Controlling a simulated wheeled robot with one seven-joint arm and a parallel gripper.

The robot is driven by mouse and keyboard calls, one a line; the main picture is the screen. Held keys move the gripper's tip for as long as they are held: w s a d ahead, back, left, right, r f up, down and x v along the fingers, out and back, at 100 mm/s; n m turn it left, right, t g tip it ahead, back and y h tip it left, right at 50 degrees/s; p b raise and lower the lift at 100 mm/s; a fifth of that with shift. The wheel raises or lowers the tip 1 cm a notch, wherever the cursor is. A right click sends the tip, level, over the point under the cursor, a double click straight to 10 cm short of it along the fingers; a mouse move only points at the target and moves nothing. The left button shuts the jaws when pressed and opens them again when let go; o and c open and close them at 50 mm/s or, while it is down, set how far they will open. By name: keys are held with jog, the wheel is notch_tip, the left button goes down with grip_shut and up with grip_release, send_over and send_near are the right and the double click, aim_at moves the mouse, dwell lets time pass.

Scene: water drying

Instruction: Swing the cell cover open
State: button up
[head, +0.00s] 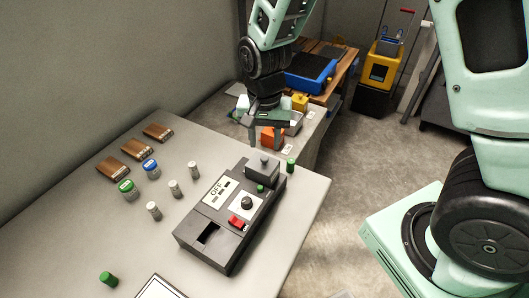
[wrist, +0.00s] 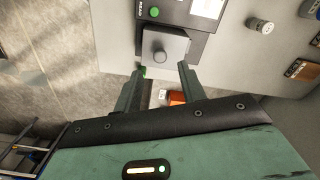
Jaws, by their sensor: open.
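The dark device (head: 213,232) lies on the grey table. Its grey cell cover (head: 262,172), a boxy lid with a round knob on top, sits at the device's far end and looks shut. The cover (wrist: 176,42) and its knob (wrist: 160,57) also show in the wrist view. My gripper (head: 267,143) is open and empty, pointing down just beyond and above the cover. In the wrist view my gripper's fingertips (wrist: 162,70) are on either side of the knob's line, apart from it. What is under the cover is hidden.
A green cylinder (head: 291,164) stands close to the right of the cover. Green (head: 128,189) and blue (head: 151,168) jars, white-grey cells (head: 174,188) and brown packs (head: 158,132) stand left. An orange block (head: 271,137) is on a lower table behind. The table edge is near on the right.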

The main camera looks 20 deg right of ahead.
aim_at(264, 157)
jog(key=shift+f, duration=2.6)
grip_shut()
